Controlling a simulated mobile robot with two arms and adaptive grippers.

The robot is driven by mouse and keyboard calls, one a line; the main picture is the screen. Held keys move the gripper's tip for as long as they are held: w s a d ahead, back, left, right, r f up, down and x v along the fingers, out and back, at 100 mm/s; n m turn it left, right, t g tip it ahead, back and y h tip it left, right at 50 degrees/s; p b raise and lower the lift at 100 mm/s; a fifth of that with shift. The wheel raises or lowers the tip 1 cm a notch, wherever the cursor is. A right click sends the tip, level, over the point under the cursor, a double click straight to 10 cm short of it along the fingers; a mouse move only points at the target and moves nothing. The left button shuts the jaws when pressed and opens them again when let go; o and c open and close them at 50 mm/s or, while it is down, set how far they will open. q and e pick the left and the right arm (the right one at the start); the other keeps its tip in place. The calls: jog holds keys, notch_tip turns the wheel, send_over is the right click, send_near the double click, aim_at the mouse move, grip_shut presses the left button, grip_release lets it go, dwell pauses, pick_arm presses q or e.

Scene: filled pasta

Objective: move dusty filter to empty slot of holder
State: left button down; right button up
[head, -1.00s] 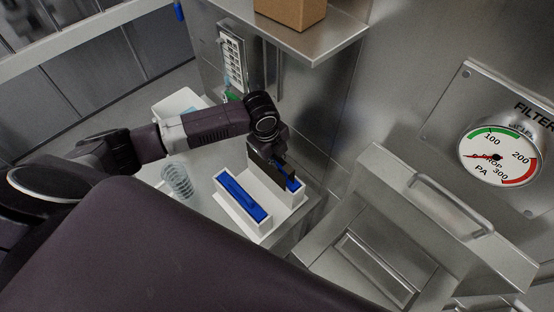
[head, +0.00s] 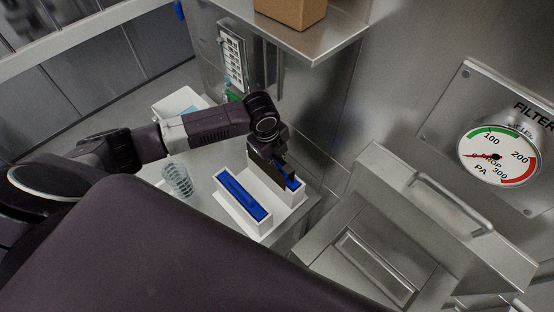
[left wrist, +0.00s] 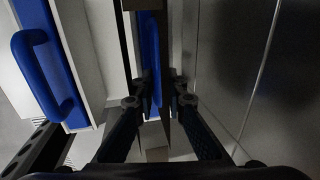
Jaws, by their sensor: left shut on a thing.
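The white holder (head: 233,205) stands on the counter and has two long slots. One blue-topped filter (head: 243,194) sits in its left slot; its blue handle (left wrist: 38,75) shows at the left of the left wrist view. My left gripper (head: 281,166) is over the right slot, shut on another blue-topped filter (head: 293,184), whose blue handle (left wrist: 150,60) lies between the fingers in the left wrist view. This filter is in line with the right slot; how deep it sits is hidden. I cannot tell which filter is dusty. My right gripper is not in view.
A clear coiled cup-like object (head: 177,180) stands left of the holder. A white bin (head: 172,106) is behind my left arm. A cardboard box (head: 291,12) is on the shelf above. A steel wall and a handled panel (head: 440,200) are at the right.

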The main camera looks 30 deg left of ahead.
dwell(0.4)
pick_arm(q)
jog(key=c, duration=1.9)
grip_release()
jog(key=shift+o, duration=1.4)
jog(key=r+p, duration=0.2)
jog(key=p, duration=0.1)
jog(key=shift+s+r, duration=0.25)
jog(key=shift+r, duration=0.15)
jog(key=shift+s+a+r+p, duration=0.1)
jog(key=shift+s+r+p, duration=0.05)
jog(key=shift+r+p, duration=0.8)
jog(key=shift+s+a+r, duration=0.1)
jog(key=shift+s+r, duration=0.05)
jog(key=shift+r, duration=0.4)
jog(key=shift+s+r, duration=0.1)
jog(key=shift+r, duration=0.45)
jog(key=shift+r, duration=0.1)
notch_tip(320, 180, up, 12)
jog(key=s, duration=0.2)
jog(key=shift+a+f, duration=0.2)
jog(key=shift+a, duration=0.15)
